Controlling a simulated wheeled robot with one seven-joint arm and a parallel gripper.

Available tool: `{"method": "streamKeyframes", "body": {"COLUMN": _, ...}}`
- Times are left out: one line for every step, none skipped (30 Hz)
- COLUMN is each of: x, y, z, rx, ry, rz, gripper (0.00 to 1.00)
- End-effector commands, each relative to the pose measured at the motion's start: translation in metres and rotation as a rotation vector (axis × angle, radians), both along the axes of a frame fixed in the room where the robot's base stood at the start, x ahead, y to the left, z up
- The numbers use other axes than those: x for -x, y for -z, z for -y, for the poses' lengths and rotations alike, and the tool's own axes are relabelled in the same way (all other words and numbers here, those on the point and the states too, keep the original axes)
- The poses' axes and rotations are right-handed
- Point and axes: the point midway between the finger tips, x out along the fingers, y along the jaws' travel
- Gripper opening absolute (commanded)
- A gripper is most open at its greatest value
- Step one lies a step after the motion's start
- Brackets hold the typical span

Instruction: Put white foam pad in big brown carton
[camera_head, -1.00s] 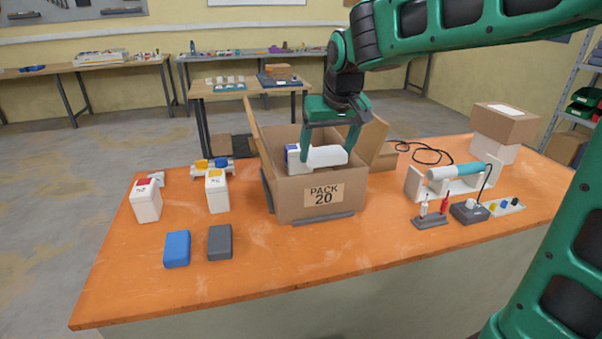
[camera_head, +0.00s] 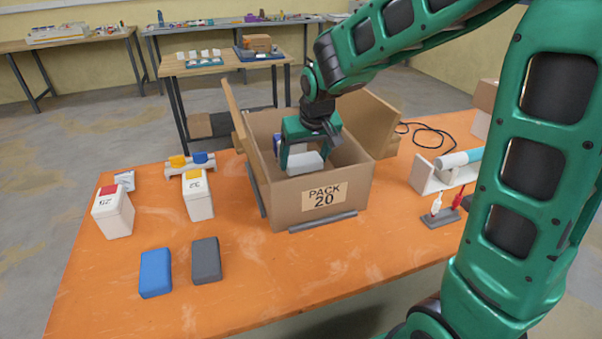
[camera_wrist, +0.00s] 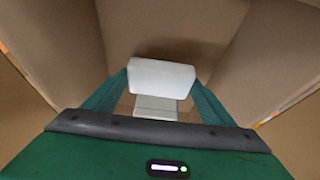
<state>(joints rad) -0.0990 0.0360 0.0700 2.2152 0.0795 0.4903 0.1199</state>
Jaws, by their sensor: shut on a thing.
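The big brown carton (camera_head: 290,205) marked "PACK 20" stands open on the orange table. My gripper (camera_head: 305,160) reaches down inside it. It is shut on the white foam pad (camera_head: 305,163), a pale block between the fingers. In the wrist view my gripper (camera_wrist: 160,92) has a finger on each side of the white foam pad (camera_wrist: 162,78), with the carton's brown walls (camera_wrist: 70,45) around it. A white thing with a blue part (camera_head: 277,145) shows inside the carton, left of the gripper. The carton's floor is mostly hidden in the head view.
White boxes with red (camera_head: 112,212) and yellow (camera_head: 197,195) tops stand left of the carton. A blue pad (camera_head: 155,272) and a dark grey pad (camera_head: 206,260) lie in front. Raised carton flaps (camera_head: 238,112) flank the opening. A white stand with a tool (camera_head: 440,172) is at right.

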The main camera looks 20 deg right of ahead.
Motion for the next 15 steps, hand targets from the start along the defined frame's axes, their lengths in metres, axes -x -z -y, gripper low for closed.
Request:
{"method": "streamKeyframes", "body": {"x": 0.001, "y": 0.007, "z": 0.000, "rx": 0.000, "ry": 0.000, "rz": -0.003, "gripper": 0.56}}
{"method": "streamKeyframes", "body": {"x": 0.000, "y": 0.009, "z": 0.000, "rx": 0.000, "ry": 0.000, "rz": -0.002, "gripper": 0.56}}
{"method": "streamKeyframes", "body": {"x": 0.000, "y": 0.011, "z": 0.000, "rx": 0.000, "ry": 0.000, "rz": 0.000, "gripper": 0.56}}
{"method": "streamKeyframes", "body": {"x": 0.000, "y": 0.013, "z": 0.000, "rx": 0.000, "ry": 0.000, "rz": -0.001, "gripper": 0.56}}
{"method": "streamKeyframes", "body": {"x": 0.000, "y": 0.015, "z": 0.000, "rx": 0.000, "ry": 0.000, "rz": -0.001, "gripper": 0.56}}
{"method": "streamKeyframes", "body": {"x": 0.000, "y": 0.020, "z": 0.000, "rx": 0.000, "ry": 0.000, "rz": -0.002, "gripper": 0.56}}
{"method": "streamKeyframes", "body": {"x": 0.000, "y": 0.024, "z": 0.000, "rx": 0.000, "ry": 0.000, "rz": -0.002, "gripper": 0.56}}
{"method": "streamKeyframes", "body": {"x": 0.001, "y": 0.028, "z": 0.000, "rx": 0.000, "ry": 0.000, "rz": -0.004, "gripper": 0.56}}
{"method": "streamKeyframes", "body": {"x": 0.001, "y": 0.034, "z": 0.000, "rx": 0.000, "ry": 0.000, "rz": -0.003, "gripper": 0.56}}
{"method": "streamKeyframes", "body": {"x": 0.001, "y": 0.038, "z": 0.000, "rx": 0.000, "ry": 0.000, "rz": -0.003, "gripper": 0.56}}
{"method": "streamKeyframes", "body": {"x": 0.001, "y": 0.041, "z": 0.000, "rx": 0.000, "ry": 0.000, "rz": -0.004, "gripper": 0.56}}
{"method": "streamKeyframes", "body": {"x": 0.000, "y": 0.045, "z": 0.000, "rx": 0.000, "ry": 0.000, "rz": -0.002, "gripper": 0.56}}
{"method": "streamKeyframes", "body": {"x": 0.000, "y": 0.047, "z": 0.000, "rx": 0.000, "ry": 0.000, "rz": -0.001, "gripper": 0.56}}
{"method": "streamKeyframes", "body": {"x": 0.000, "y": 0.049, "z": 0.000, "rx": 0.000, "ry": 0.000, "rz": -0.001, "gripper": 0.56}}
{"method": "streamKeyframes", "body": {"x": 0.000, "y": 0.050, "z": 0.000, "rx": 0.000, "ry": 0.000, "rz": -0.001, "gripper": 0.56}}
